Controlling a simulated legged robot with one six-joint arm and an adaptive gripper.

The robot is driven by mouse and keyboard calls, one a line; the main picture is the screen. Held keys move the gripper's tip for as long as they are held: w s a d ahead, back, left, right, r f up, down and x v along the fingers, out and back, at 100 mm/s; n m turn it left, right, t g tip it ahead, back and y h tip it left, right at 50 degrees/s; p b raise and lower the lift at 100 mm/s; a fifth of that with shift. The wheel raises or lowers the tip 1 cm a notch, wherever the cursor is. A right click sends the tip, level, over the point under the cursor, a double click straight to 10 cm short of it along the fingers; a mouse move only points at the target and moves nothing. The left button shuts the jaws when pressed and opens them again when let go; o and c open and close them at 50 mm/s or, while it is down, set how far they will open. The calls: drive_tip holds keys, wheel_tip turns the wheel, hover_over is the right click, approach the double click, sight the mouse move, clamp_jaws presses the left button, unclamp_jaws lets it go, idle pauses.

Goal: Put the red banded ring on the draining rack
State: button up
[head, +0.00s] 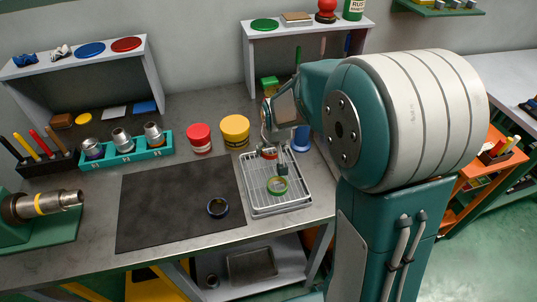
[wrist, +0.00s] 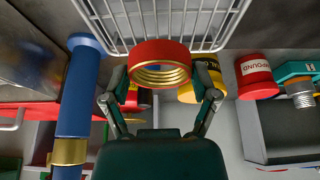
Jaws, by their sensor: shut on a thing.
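The red banded ring (wrist: 160,52), with brass threads inside, is between the two fingers of my gripper (wrist: 162,82) in the wrist view. My gripper is shut on it. In the head view my gripper (head: 274,150) is over the back part of the draining rack (head: 300,203), and a small bit of the red ring (head: 268,154) shows there, mostly hidden. The rack is a wire grid in a pale tray; its wires (wrist: 130,30) also show at the top of the wrist view. Whether the ring touches the wires is unclear.
A green ring (head: 277,186) lies on the rack's front part. A blue ring (head: 218,207) lies on the dark mat (head: 160,215). A yellow can (head: 235,130) and red can (head: 199,138) stand behind. A blue post (wrist: 75,100) is at the left in the wrist view.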

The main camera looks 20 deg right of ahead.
sight(268, 162)
drive_tip(key=shift+w+a+f, duration=0.1)
drive_tip(key=shift+w+f, duration=0.25)
drive_tip(key=shift+f, duration=0.15)
drive_tip(key=f, duration=0.3)
drive_tip(key=shift+a, duration=0.3)
drive_tip(key=shift+d, duration=0.1)
drive_tip(key=o, duration=1.1)
drive_tip(key=shift+d, duration=0.1)
drive_tip(key=shift+c, duration=0.2)
